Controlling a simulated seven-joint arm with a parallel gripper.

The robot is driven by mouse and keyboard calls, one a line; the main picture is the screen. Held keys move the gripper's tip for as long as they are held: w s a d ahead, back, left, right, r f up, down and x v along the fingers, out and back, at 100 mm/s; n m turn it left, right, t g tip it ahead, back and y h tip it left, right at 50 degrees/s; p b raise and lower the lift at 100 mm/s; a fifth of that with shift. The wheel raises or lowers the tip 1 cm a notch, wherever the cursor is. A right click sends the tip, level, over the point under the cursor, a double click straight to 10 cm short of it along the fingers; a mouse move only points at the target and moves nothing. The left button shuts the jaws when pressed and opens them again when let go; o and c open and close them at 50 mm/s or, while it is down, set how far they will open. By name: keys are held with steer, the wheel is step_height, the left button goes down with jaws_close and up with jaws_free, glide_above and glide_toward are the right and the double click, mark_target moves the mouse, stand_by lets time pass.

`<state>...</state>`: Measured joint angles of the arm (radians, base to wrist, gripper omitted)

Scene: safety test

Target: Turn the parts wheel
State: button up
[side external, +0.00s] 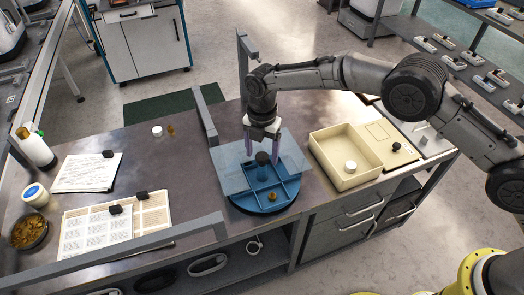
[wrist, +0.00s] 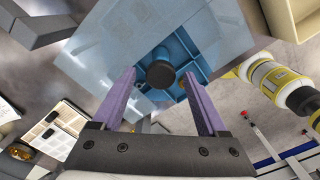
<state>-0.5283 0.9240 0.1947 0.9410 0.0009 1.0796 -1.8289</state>
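The parts wheel (side external: 252,206) is a round blue tray with divided compartments on the grey bench. A dark round knob (wrist: 160,75) stands up at its middle. A small amber part (side external: 272,196) lies in a front compartment. A clear panel (side external: 233,181) covers much of the wheel; the knob shows near it, but I cannot tell exactly how they meet. My gripper (side external: 262,157) points down over the wheel with its purple fingers apart. In the wrist view the knob appears between the open fingertips, with visible gaps on both sides; contact is not seen.
A cream bin (side external: 329,177) with a white round piece stands close on the right. Grey upright posts (side external: 205,118) and a front rail (side external: 150,243) edge the bench. Papers (side external: 88,172), a bottle (side external: 36,150) and jars are at left. The bench between papers and wheel is mostly clear.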

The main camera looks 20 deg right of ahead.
step_height(320, 180, up, 14)
stand_by(0.6)
steer(key=shift+d+f, duration=0.1)
stand_by(0.4)
